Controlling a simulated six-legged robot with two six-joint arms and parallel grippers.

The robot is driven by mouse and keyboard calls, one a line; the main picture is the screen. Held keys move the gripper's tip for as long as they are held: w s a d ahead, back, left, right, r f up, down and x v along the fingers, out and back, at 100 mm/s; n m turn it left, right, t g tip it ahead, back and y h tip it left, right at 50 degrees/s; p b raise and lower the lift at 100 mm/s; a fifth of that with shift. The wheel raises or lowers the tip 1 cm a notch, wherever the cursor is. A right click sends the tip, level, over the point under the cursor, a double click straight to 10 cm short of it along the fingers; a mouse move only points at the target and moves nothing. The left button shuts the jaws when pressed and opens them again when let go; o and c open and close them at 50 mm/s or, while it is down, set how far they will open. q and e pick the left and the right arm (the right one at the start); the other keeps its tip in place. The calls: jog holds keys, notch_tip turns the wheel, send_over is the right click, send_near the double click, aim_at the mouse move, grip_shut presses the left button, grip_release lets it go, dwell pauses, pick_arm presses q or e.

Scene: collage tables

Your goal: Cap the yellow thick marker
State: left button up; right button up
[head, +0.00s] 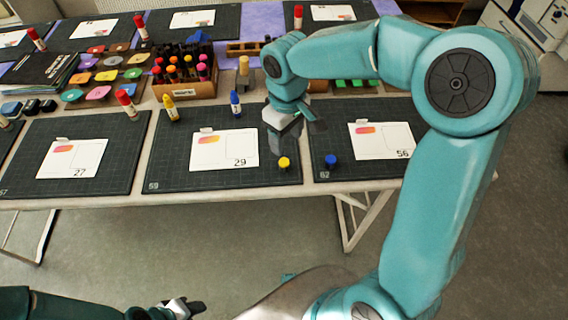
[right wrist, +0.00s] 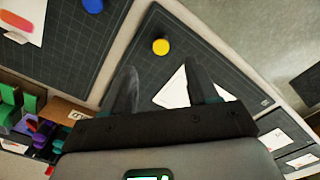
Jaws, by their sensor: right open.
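The yellow thick marker (head: 171,108) stands upright at the back edge of mat 59, beside the card marked 29; its upper end looks narrow and uncapped. A round yellow cap (head: 284,162) lies on the front right of the same mat; it also shows in the right wrist view (right wrist: 161,46). My right gripper (head: 297,137) is open and empty, above the right part of that mat, behind the yellow cap. In the right wrist view the cap is beyond the fingertips (right wrist: 162,76). My left gripper (head: 188,306) is low at the bottom edge, away from the table; its jaws are unclear.
A blue cap (head: 331,160) lies on the mat to the right. A blue marker (head: 236,104) stands right of the yellow one. The mat's front strip is mostly clear.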

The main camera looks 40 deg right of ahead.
send_over(284, 161)
jog(key=f, duration=0.5)
jog(key=shift+s, duration=0.3)
jog(key=shift+w+f, duration=0.1)
jog(key=shift+f, duration=0.05)
notch_tip(284, 161, down, 5)
jog(key=shift+w+f+b, duration=0.1)
jog(key=shift+w+b, duration=0.05)
jog(key=shift+b, duration=0.15)
grip_shut()
